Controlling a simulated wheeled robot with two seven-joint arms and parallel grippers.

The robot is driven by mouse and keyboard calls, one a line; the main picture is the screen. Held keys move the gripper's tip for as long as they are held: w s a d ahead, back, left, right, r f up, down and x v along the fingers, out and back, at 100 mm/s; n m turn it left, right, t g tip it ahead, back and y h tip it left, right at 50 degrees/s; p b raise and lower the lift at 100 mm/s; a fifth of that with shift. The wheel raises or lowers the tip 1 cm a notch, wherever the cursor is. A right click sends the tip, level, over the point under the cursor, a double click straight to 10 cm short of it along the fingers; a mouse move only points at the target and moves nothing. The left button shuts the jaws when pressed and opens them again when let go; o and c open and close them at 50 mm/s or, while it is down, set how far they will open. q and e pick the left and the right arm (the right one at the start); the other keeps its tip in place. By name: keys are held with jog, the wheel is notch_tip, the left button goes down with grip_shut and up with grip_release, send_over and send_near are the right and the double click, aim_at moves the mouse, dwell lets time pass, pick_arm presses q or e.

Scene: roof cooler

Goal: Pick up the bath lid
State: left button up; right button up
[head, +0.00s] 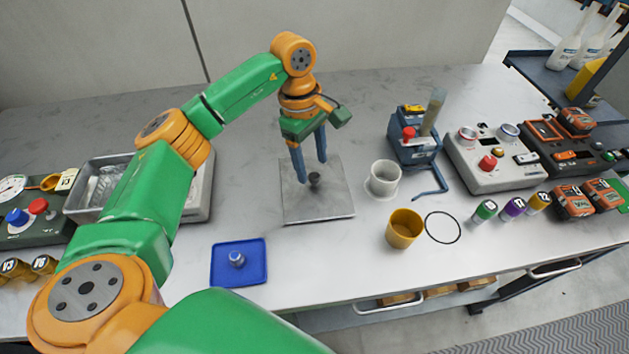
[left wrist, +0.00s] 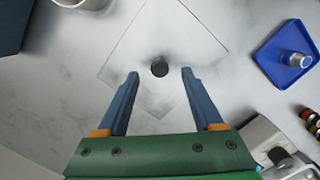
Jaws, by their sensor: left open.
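The bath lid (head: 330,203) is a flat square grey metal plate with a small dark knob (head: 315,179) at its middle. It lies level at the middle of the bench. In the left wrist view the lid (left wrist: 188,38) looks pale, and its dark knob shows between the fingertips. My left gripper (head: 312,172) points down over the lid, its two blue fingers open, one on each side of the knob in the picture. Nothing is held. I cannot tell whether the fingers touch the lid. My right gripper is out of view.
A white cup (head: 383,178) and a yellow cup (head: 404,228) stand right of the lid. A blue tray (head: 228,275) with a small metal piece lies front left. A metal basin (head: 199,203) is partly behind my arm. A blue device (head: 413,150) stands back right.

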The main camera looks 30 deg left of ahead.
aim_at(314, 182)
pick_arm(q)
jog(key=f, duration=0.3)
jog(key=shift+d, duration=0.2)
jog(key=c, duration=0.9)
grip_shut()
jog(key=shift+r, duration=0.1)
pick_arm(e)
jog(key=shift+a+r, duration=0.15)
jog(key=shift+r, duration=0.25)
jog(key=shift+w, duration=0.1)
